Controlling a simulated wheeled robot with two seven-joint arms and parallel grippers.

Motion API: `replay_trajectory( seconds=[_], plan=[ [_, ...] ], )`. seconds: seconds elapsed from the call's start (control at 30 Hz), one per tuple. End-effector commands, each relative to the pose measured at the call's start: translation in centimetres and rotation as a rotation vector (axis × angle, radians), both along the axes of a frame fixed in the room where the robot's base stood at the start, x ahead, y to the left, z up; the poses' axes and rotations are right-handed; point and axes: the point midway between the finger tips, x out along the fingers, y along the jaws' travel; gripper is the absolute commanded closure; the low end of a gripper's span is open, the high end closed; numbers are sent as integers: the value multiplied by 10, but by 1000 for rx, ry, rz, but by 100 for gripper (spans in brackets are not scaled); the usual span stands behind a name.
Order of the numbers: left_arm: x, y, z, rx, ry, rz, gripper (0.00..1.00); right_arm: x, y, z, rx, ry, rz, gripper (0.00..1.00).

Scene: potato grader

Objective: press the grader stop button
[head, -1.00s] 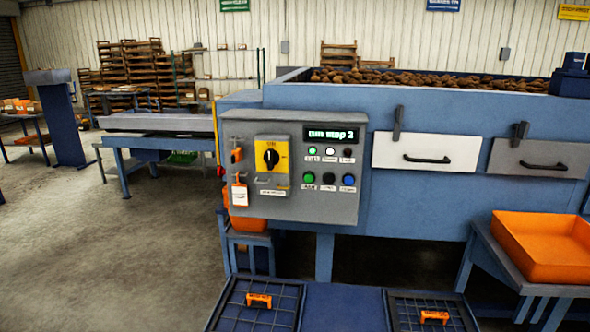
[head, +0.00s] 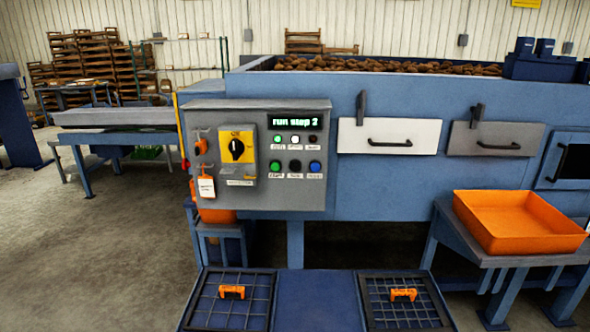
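The grey control panel (head: 225,200) is mounted on the front of the blue grader (head: 385,195), left of the middle in the head view. Its display (head: 297,121) reads "run step 2". Below the display is a row of small green, white and dark round lamps or buttons. Under that is a row with a green button (head: 274,165), a black button (head: 295,165) and a blue button (head: 315,167). Their labels are too small to read, so I cannot tell which is stop. A black rotary switch (head: 236,150) sits on a yellow plate. Neither gripper is in view.
A white drawer (head: 389,136) and a grey drawer (head: 495,139) are right of the panel. An orange tray (head: 520,222) rests on a stand at right. Two dark grids with orange handles (head: 232,291) lie low in front. Open concrete floor (head: 90,250) is at left.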

Motion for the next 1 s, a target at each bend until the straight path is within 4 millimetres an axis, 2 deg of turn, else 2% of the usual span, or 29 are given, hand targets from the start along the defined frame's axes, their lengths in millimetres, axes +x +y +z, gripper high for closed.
replay_trajectory(
  seconds=[0.03,0.1,1.0],
  plan=[
    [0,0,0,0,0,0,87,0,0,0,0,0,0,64],
    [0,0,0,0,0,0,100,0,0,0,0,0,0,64],
    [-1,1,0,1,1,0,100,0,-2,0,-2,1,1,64]
  ],
)
